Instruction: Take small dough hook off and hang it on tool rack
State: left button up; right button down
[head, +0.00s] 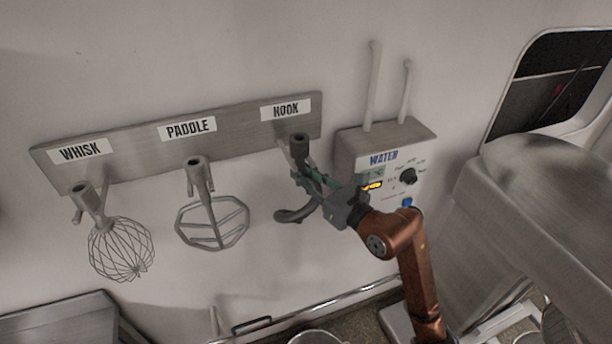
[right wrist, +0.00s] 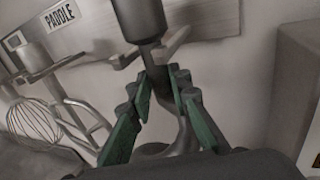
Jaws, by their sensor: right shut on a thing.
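The tool rack (head: 240,122) is a grey board on the wall with labels WHISK, PADDLE and HOOK; it also shows in the right wrist view (right wrist: 92,32). The small dough hook (head: 292,214) is upright below the HOOK label, its dark collar on top and its curl below. My right gripper (head: 308,180) is shut on the hook's shank, below the collar. In the right wrist view the green fingers (right wrist: 163,82) stand on both sides of the shank, with the collar (right wrist: 140,18) beside prongs. I cannot tell whether the prongs bear the hook's weight. My left gripper is not in view.
A whisk (head: 121,250) and a paddle (head: 212,224) hang at the left and middle places of the rack. A water box (head: 428,136) with a knob and two pipes is close to the right of my gripper. A large metal machine (head: 545,185) stands at the right.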

jog(key=shift+f+b, duration=0.3)
jog(key=shift+f, duration=0.05)
dwell(1.1)
